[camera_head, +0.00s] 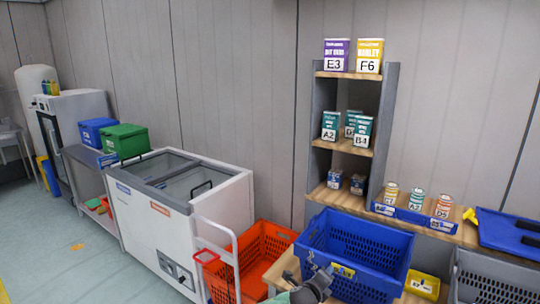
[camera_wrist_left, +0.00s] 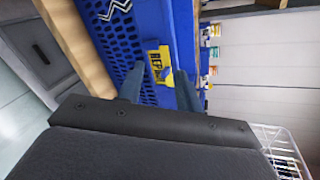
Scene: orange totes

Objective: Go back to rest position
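My left gripper (camera_head: 318,284) shows at the bottom centre of the head view, in front of the near side of a blue crate (camera_head: 383,274). In the left wrist view its two grey fingers (camera_wrist_left: 159,72) stand apart, with the crate's blue wall (camera_wrist_left: 122,38) and a yellow label (camera_wrist_left: 155,62) beyond them. Nothing is seen held between the fingers. Whether they touch the crate I cannot tell. My right gripper is in neither view.
An orange crate (camera_head: 251,250) stands left of the blue crate, near a white chest freezer (camera_head: 160,225). A shelf (camera_head: 345,145) with labelled boxes rises behind. A grey crate (camera_head: 495,278) is at right. Open floor (camera_head: 60,260) lies at left.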

